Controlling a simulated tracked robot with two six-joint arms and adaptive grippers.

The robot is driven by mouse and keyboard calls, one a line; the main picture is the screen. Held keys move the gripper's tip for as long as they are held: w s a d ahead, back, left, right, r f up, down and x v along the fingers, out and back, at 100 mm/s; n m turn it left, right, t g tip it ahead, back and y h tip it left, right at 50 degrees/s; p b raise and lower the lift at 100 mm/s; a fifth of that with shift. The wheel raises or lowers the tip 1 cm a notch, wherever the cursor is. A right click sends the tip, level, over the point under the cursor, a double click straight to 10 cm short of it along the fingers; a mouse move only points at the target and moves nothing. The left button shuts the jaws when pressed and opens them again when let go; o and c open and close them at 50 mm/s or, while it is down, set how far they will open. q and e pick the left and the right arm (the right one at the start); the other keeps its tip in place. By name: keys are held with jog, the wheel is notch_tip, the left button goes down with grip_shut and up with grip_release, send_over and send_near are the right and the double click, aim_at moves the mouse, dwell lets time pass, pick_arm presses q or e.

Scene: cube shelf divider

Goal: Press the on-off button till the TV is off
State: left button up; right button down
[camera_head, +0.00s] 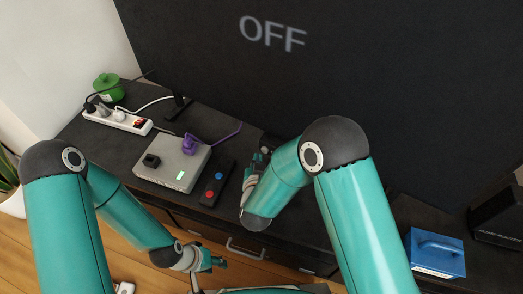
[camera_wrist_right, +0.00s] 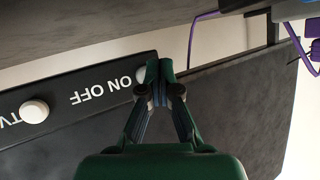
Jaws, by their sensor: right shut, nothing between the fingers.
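The TV (camera_head: 400,90) is a large dark screen that shows the word "OFF" in grey letters. In the right wrist view a black panel (camera_wrist_right: 60,83) appears upside down, with the label "ON OFF" beside a pale round button (camera_wrist_right: 140,76). My right gripper (camera_wrist_right: 159,70) is shut and empty, its tips at that button and partly covering it; I cannot tell whether they touch. In the head view my right gripper (camera_head: 265,150) is by the lower edge of the TV. My left gripper (camera_head: 217,262) hangs low in front of the cabinet, away from the TV; its opening is unclear.
A second white button (camera_wrist_right: 35,110) is near the label "TV". The dark cabinet (camera_head: 110,155) bears a grey box (camera_head: 160,182), a remote (camera_head: 214,190), a power strip (camera_head: 110,117) and a green pot (camera_head: 108,88). A blue box (camera_head: 437,255) is at right.

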jog(key=shift+s+a, duration=0.7)
jog(key=shift+s, duration=0.35)
jog(key=shift+s+a, duration=0.7)
jog(key=shift+s, duration=0.35)
